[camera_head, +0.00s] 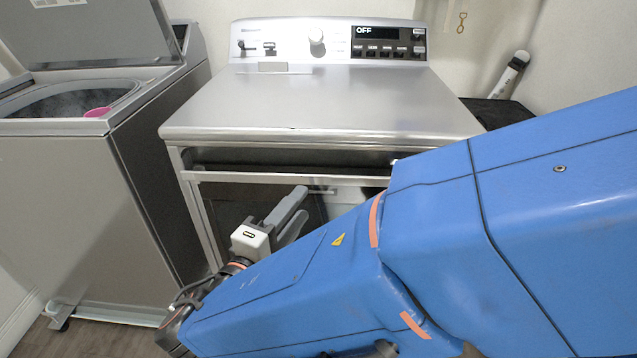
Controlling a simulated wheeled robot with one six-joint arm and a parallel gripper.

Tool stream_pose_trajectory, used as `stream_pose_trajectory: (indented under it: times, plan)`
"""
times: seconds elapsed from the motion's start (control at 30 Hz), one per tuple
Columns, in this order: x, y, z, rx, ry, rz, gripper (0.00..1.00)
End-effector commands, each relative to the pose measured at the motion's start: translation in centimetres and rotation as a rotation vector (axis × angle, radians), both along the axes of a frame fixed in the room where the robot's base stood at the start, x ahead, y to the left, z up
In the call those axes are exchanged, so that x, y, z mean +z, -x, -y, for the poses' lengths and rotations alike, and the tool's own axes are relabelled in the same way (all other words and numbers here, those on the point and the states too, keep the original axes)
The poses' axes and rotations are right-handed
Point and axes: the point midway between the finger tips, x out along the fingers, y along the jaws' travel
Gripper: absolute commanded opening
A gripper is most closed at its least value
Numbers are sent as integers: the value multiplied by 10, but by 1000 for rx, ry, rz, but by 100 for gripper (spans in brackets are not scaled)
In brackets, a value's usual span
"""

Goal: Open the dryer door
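The silver dryer (310,105) stands in the middle, its front partly hidden by my blue arm. A dark gap shows under its top, behind a pale strip (250,177) that looks like the upper edge of the dryer door (228,205). The door looks slightly ajar at the top, though my arm hides much of it. A small light bar, perhaps a handle (322,191), shows near the strip. My gripper (304,202) is in front of the door, pointing up and right. Its two grey fingers look apart with nothing between them. I cannot tell whether they touch the door.
A topload washer (70,150) with its lid (90,35) up stands close on the left, with a pink item (97,112) at its opening. The dryer's panel display (376,32) reads OFF. A white cylinder (512,72) leans at the right wall. Floor is visible lower left.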

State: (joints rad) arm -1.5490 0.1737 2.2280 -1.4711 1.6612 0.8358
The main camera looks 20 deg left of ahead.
Motion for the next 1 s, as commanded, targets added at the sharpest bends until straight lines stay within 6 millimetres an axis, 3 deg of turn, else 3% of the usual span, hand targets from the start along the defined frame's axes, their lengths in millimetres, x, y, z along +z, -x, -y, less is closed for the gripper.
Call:
stream_pose_trajectory:
  times: [0.3,0.5,0.97,1.0]
  plan:
    - [0,-48,8,-2,0,0,39]
    - [0,-69,11,-1,0,0,39]
    - [0,-78,12,0,1,0,39]
    - [0,-78,12,0,1,0,32]
